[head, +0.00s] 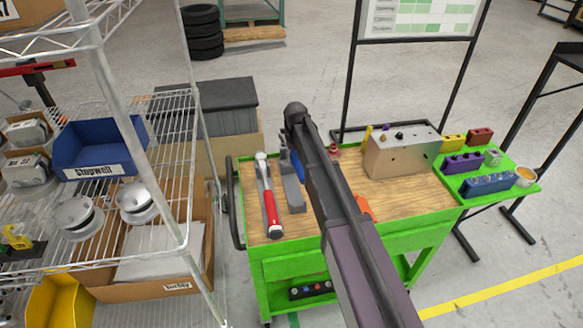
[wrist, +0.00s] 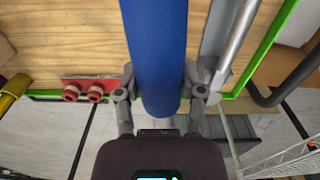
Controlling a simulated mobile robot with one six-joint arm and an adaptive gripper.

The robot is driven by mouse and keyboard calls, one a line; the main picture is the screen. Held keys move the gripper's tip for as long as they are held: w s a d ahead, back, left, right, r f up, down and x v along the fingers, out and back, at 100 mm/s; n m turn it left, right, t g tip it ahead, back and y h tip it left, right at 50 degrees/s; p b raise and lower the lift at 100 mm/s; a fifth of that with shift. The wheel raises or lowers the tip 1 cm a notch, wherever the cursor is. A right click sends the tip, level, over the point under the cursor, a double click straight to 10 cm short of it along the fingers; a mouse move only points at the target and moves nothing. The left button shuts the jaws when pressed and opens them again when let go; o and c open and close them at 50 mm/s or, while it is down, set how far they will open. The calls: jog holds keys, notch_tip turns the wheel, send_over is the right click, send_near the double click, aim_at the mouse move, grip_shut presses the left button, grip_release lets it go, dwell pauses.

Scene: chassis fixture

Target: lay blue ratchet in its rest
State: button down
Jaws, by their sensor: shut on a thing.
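The blue ratchet (wrist: 158,50) fills the middle of the wrist view, its handle end between the fingers of my gripper (wrist: 160,92). My gripper is shut on it. In the head view only a small blue part of the ratchet (head: 298,166) shows beside my dark arm, which hides the rest of it and the gripper. A grey rest (head: 293,193) lies on the wooden top just left of my arm, close to the ratchet. A grey strip, likely this rest (wrist: 214,35), runs right of the ratchet in the wrist view. Whether ratchet and rest touch, I cannot tell.
A red-handled tool (head: 270,208) lies left of the grey rest on the green cart (head: 340,240). A metal box (head: 402,153) stands at the right, and an orange piece (head: 366,208) lies near my arm. A wire shelf (head: 165,100) stands close on the left.

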jog(key=shift+s+a+f+m+b, duration=0.35)
jog(key=shift+s+a+f+m, duration=0.1)
jog(key=shift+f, duration=0.35)
notch_tip(320, 180, down, 4)
jog(key=b, duration=0.5)
jog(key=shift+f, duration=0.25)
jog(key=shift+r, duration=0.1)
jog(key=shift+f, duration=0.3)
dwell(0.4)
jog(key=shift+f+b, duration=1.2)
jog(key=shift+b, duration=0.15)
jog(key=shift+f+b, duration=0.5)
